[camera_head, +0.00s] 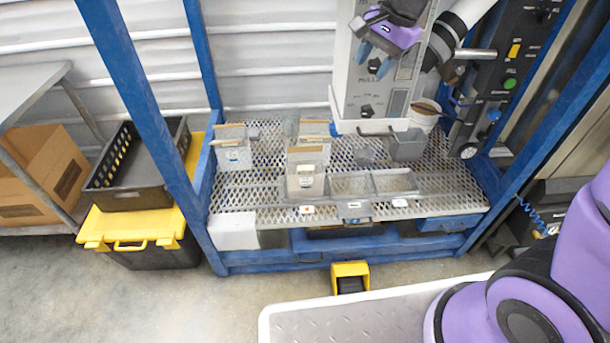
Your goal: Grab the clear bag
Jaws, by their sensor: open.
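My gripper (373,60) is at the top of the frame, purple with bluish fingertips. It is open and empty, in front of the grey machine panel and above the mesh deck. I cannot tell for sure which thing is the clear bag. Pale, partly see-through packets with brown tops stand upright on the deck: one at the left (234,150), one in the front middle (305,182), with others close behind it. A flat whitish sheet (234,231) hangs over the deck's front left edge. My gripper is apart from all of these.
The mesh deck (440,192) sits inside a blue frame (140,90) with upright posts. Shallow grey trays (395,181) and a grey bin (407,146) stand on it. A black crate (130,195) rests on a yellow-lidded box at left. A yellow pedal (350,270) is on the floor.

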